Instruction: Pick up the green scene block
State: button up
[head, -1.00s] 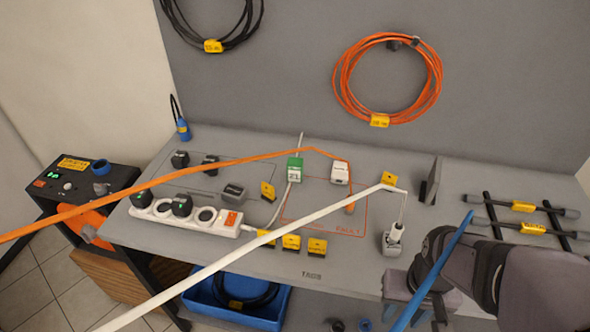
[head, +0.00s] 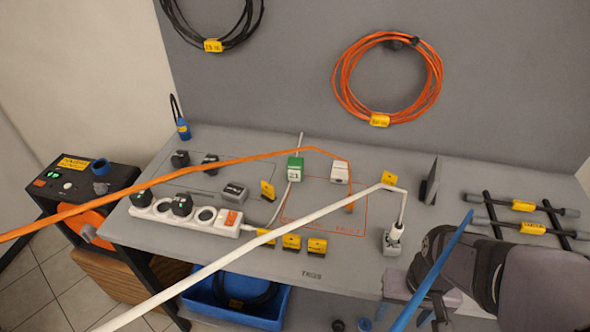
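The green block (head: 294,169), with a white label on its front, stands on the grey bench near its middle. A thin white cable meets it from behind and runs on from below it. My gripper (head: 425,318) is at the lower right, over the front edge of the bench, well to the right of and in front of the green block. Its fingers are partly hidden by a blue cable (head: 440,264) and cut by the lower edge, so I cannot tell whether it is open or shut.
An orange cable (head: 200,167) and a thick white cable (head: 250,250) cross the view before the bench. A white power strip (head: 180,212) lies left of the block. A white adapter (head: 340,172) stands just right of it. Yellow-tagged rods (head: 523,206) lie at right.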

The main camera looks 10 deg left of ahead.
jog(key=w+a+r+n+t+h, duration=0.2)
jog(key=w+r+n, duration=0.1)
jog(key=w+n, duration=0.65)
notch_tip(320, 180, up, 4)
jog(key=n+t+y+b, duration=0.3)
jog(key=n+t, duration=0.8)
jog(key=n, duration=1.6)
send_over(294, 167)
jog(key=s, duration=0.3)
jog(key=shift+w+d+f+p, duration=0.1)
jog(key=shift+f+p, duration=0.15)
jog(key=shift+f, duration=1.5)
jog(key=shift+w+f+p, duration=0.1)
jog(key=shift+f+p, duration=0.1)
jog(key=shift+f, duration=1.5)
jog(key=shift+p+x, duration=0.8)
jog(key=shift+x, duration=1.7)
jog(key=shift+c, duration=0.3)
jog(key=shift+r+t, duration=0.1)
jog(key=shift+t, duration=0.2)
jog(key=c, duration=1.1)
